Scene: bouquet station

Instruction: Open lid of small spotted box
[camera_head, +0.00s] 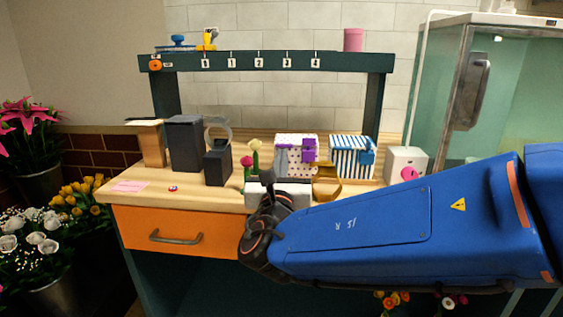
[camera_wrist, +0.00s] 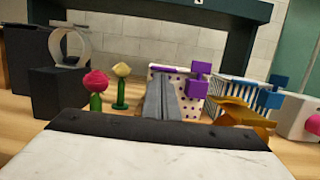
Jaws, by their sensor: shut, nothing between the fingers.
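The small spotted box (camera_head: 291,163) is white with dark dots and a purple clasp (camera_head: 309,150). It stands on the wooden bench behind my gripper and its lid looks closed. In the wrist view the spotted box (camera_wrist: 188,102) is straight ahead, partly hidden by my fingers, with the purple clasp (camera_wrist: 199,82) at its right. My gripper (camera_wrist: 162,84) is shut and empty, its fingers pointing at the box's front. I cannot tell whether they touch it.
A blue-and-white striped box (camera_head: 347,150) stands right of the spotted box, with a brass-coloured object (camera_head: 327,186) in front. Two flowers (camera_head: 253,158) stand at left, near dark blocks (camera_head: 184,143). A white box with a pink knob (camera_head: 405,164) is at right. The left bench front is mostly clear.

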